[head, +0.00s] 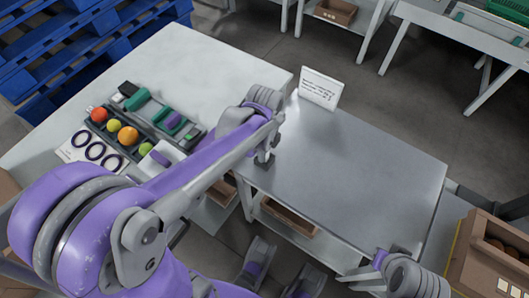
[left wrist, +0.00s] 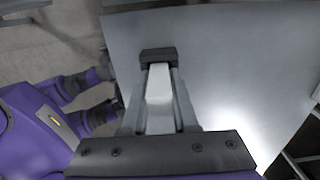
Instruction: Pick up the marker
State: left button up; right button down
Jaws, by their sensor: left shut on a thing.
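My left gripper (head: 264,160) is over the left part of the bare grey table, close to its edge beside the white table. In the left wrist view its fingers (left wrist: 160,80) are shut on a pale, whitish thing (left wrist: 159,84), with a dark block at the far end. I take this for the marker, but its shape is not clear, and the arm hides it in the head view. I cannot tell whether it touches the table. My right gripper (head: 372,268) is low at the table's front right corner; its fingers are too unclear to read.
The grey table (head: 350,165) is mostly clear, with a white sign (head: 320,89) at its back edge. The white table (head: 215,65) holds a dark tray (head: 118,143) of round fruit and small items, and a ring card (head: 75,151). A cardboard box (head: 480,265) stands at right.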

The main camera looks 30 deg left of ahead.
pick_arm(q)
grip_shut()
notch_tip(320, 180, up, 10)
jog(key=p, duration=0.2)
jog(key=shift+f+p, duration=0.1)
jog(key=shift+p, duration=0.2)
notch_tip(320, 180, up, 5)
jog(key=p, duration=0.4)
dwell(0.4)
